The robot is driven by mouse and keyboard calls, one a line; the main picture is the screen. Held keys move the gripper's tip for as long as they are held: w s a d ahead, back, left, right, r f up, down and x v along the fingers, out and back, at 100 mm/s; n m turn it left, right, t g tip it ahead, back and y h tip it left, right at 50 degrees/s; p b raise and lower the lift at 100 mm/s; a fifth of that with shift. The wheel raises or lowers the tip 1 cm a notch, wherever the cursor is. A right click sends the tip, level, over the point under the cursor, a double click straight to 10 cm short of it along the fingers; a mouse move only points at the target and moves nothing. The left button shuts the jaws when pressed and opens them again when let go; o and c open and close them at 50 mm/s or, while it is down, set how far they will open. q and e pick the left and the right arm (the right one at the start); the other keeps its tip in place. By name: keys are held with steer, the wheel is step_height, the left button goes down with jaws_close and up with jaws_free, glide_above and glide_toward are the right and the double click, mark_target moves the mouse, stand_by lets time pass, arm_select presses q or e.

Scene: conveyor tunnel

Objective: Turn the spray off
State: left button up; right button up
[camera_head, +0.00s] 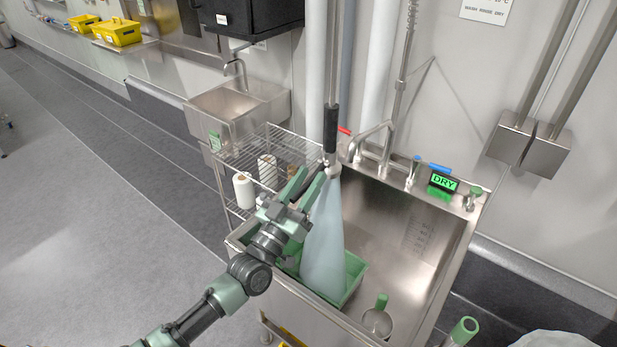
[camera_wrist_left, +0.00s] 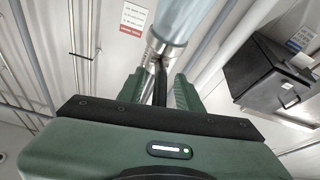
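The sprayer hangs on a vertical pipe over the steel sink, with a black grip (camera_head: 331,128) and a metal spray head (camera_head: 333,170). The spray (camera_head: 323,240) is running, a pale blue cone falling into the sink (camera_head: 392,225) and the green tray (camera_head: 355,275) in it. My left gripper (camera_head: 310,178) is open, its green fingers just left of the spray head. In the left wrist view the fingers (camera_wrist_left: 158,88) stand apart with a dark bar and the metal head between or just beyond them; I cannot tell whether they touch. My right gripper is not in view.
A wire rack (camera_head: 262,160) with white rolls stands left of the sink. A faucet (camera_head: 372,135) and a green "DRY" sign (camera_head: 443,183) are on the sink's back edge. A green-handled scoop (camera_head: 378,318) lies in the sink. The floor at left is clear.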

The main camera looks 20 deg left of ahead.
arm_select(q)
steer(key=shift+s, duration=0.1)
jaws_close()
stand_by(1.4)
